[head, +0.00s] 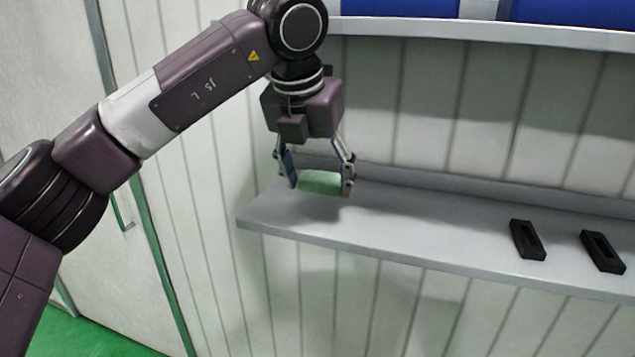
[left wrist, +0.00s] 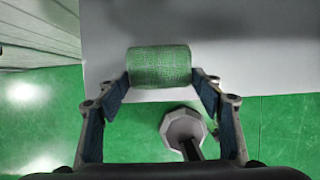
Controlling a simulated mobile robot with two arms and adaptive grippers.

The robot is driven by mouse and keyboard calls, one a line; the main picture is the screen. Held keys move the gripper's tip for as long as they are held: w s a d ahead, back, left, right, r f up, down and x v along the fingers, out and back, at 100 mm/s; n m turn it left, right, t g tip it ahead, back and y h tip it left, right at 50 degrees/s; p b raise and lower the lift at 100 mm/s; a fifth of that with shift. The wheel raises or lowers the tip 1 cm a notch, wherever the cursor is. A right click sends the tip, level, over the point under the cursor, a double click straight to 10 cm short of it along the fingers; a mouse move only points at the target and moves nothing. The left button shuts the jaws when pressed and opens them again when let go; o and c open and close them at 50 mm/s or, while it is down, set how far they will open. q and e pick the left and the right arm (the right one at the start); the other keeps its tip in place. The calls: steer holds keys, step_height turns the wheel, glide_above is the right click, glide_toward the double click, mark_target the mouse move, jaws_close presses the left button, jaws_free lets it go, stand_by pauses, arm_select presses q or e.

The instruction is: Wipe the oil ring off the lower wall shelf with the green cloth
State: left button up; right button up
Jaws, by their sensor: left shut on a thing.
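My left gripper (head: 320,186) is shut on the green cloth (head: 321,180), near the left end of the lower wall shelf (head: 400,229). In the left wrist view the cloth (left wrist: 160,66) is a rolled, woven green pad between the two fingertips. The grey shelf (left wrist: 250,50) lies behind and below it there. The cloth looks at or just above the shelf top; whether it touches I cannot tell. No oil ring is visible; part of the shelf is hidden by the cloth and fingers. My right gripper is not in view.
Two black slotted blocks (head: 527,240) (head: 603,252) sit on the right part of the shelf. An upper shelf (head: 480,31) with blue boxes (head: 570,12) is above. The shelf between cloth and blocks is clear. A grey octagonal object (left wrist: 183,128) shows below the shelf edge.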

arm_select(q)
steer(key=shift+r, duration=0.75)
steer(key=shift+p, duration=0.35)
step_height(320, 180, up, 3)
steer(key=shift+p, duration=1)
steer(key=shift+r, duration=0.1)
